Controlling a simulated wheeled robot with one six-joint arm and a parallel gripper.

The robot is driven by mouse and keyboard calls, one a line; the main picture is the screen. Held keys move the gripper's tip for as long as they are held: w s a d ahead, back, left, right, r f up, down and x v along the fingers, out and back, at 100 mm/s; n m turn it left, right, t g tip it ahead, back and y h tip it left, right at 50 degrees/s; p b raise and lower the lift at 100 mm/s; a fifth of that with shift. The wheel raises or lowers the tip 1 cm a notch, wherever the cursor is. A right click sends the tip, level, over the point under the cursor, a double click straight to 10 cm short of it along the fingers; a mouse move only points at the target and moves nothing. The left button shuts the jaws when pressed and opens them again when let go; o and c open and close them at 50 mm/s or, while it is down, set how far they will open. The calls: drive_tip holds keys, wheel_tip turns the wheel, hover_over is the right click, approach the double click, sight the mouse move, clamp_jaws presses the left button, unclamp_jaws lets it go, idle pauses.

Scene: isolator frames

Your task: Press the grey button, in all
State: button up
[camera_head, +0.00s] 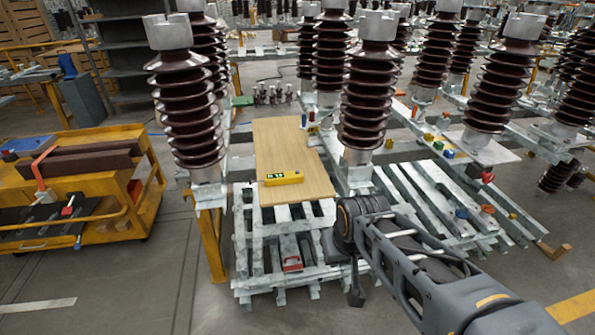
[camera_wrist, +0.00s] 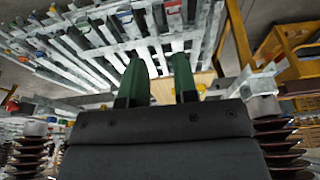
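I cannot make out a grey button in either view. A small yellow device (camera_head: 284,178) with a dark and green marked face lies on the wooden board (camera_head: 290,140) in the head view. Its details are too small to read. In the wrist view, my gripper (camera_wrist: 158,62) shows two green fingers with a clear gap between them and nothing held. Metal slats and a piece of the wooden board (camera_wrist: 200,78) show beyond the fingers. In the head view my arm reaches in from the lower right, and its end is to the right of the board's near edge.
Tall brown ribbed insulators (camera_head: 185,105) stand around the board. Metal slatted frames (camera_head: 425,205) spread to the right, with small coloured blocks on them. A red block (camera_head: 291,263) sits low at the front. A yellow cart (camera_head: 130,210) stands left, with open floor between.

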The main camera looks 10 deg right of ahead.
clamp_jaws()
idle(1.4)
